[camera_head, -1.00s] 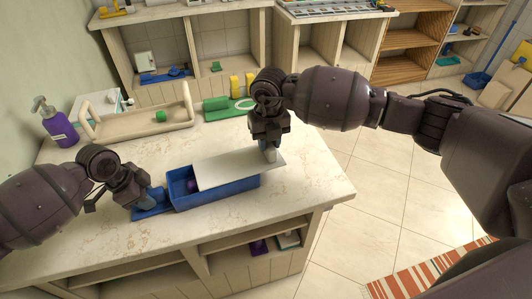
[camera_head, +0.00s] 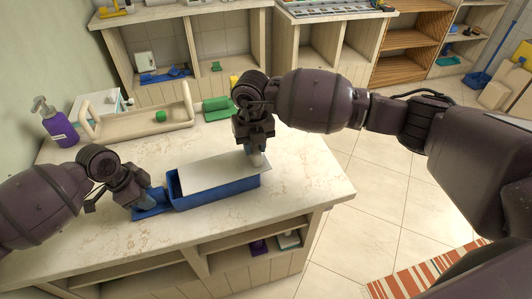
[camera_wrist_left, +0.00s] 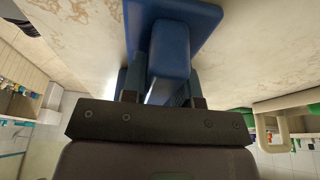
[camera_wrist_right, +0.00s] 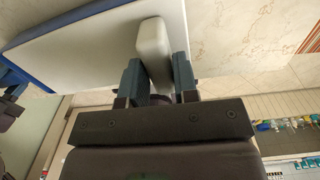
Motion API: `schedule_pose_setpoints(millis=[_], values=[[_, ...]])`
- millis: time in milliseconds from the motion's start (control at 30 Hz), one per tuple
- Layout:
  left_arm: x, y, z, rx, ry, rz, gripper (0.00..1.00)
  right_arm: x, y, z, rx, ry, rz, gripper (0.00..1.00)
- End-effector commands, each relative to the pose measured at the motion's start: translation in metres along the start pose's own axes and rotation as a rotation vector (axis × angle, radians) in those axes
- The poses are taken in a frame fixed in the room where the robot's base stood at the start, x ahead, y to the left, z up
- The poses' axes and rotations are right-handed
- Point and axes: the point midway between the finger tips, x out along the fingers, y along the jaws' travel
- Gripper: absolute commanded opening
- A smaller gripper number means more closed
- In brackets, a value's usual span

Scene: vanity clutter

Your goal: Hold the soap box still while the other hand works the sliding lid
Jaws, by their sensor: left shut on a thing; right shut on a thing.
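The blue soap box (camera_head: 215,199) sits on the countertop with its white sliding lid (camera_head: 222,173) covering most of its top. A narrow gap shows at the box's left end. My left gripper (camera_head: 146,197) is shut on the box's blue handle (camera_wrist_left: 170,50), which rises from a flat blue base at the left end. My right gripper (camera_head: 254,157) is shut on the lid's white grip (camera_wrist_right: 154,52), near the lid's right end. The lid also shows in the right wrist view (camera_wrist_right: 95,35). The inside of the box is almost wholly hidden.
A beige tray (camera_head: 140,125) with a green piece stands at the back left, beside a purple pump bottle (camera_head: 59,127). A green item (camera_head: 217,108) lies behind my right gripper. The counter's front and right side are clear, up to its right edge.

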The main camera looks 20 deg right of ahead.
Motion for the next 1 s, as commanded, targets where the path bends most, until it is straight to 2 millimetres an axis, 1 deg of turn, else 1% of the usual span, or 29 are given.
schedule_pose_setpoints(millis=[33, 833, 867, 1000], values=[[0.001, 0.001, -0.001, 0.001, 0.003, 0.002, 0.07, 0.0, 0.004, 0.0, -0.001, 0.0, 0.003, 0.11], [0.001, 0.001, -0.001, 0.001, 0.003, 0.002, 0.07, -0.001, 0.035, -0.003, 0.0, -0.001, 0.003, 0.11], [0.001, 0.001, -0.001, 0.001, 0.003, 0.002, 0.07, 0.0, 0.034, -0.003, 0.001, -0.001, 0.002, 0.32], [0.001, 0.001, -0.001, 0.001, 0.003, 0.002, 0.07, 0.0, 0.034, -0.003, 0.001, -0.001, 0.002, 0.54]])
